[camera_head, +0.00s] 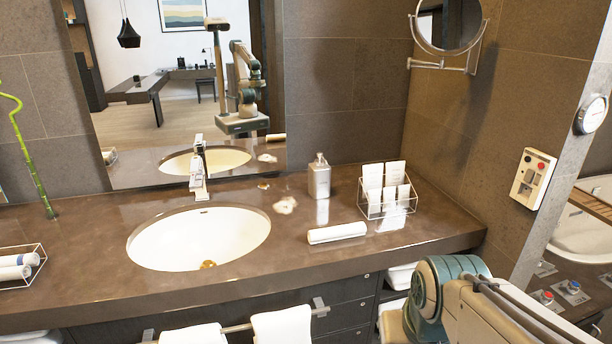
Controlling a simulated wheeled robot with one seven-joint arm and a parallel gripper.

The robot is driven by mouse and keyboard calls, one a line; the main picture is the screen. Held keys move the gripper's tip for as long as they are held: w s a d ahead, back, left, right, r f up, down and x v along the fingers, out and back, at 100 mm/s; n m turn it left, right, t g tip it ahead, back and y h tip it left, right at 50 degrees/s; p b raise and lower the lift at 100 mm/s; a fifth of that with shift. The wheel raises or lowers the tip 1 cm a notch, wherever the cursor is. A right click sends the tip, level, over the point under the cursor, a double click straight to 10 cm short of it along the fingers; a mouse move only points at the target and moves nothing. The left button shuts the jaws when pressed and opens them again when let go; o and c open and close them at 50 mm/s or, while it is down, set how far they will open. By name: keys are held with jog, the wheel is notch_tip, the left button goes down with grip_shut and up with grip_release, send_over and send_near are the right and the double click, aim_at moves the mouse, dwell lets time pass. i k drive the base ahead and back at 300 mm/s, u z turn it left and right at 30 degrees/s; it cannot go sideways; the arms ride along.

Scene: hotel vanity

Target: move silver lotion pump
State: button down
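The silver lotion pump (319,178) stands upright on the brown vanity counter (90,245), to the right of the sink and close to the back wall. It is a squarish metallic bottle with a pump head on top. My arm shows at the lower right, in front of the counter, as teal and beige links. My gripper is not in the picture, so its state is hidden. Nothing touches the pump.
A white sink (150,243) with a chrome faucet (198,170) is left of the pump. A clear holder with white cards (373,189) stands right of it. A rolled white towel (337,233) lies in front. A round mirror (448,22) juts from the wall.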

aim_at(319, 172)
jog(key=u, duration=0.25)
jog(key=i, duration=1.3)
jog(key=u, duration=0.3)
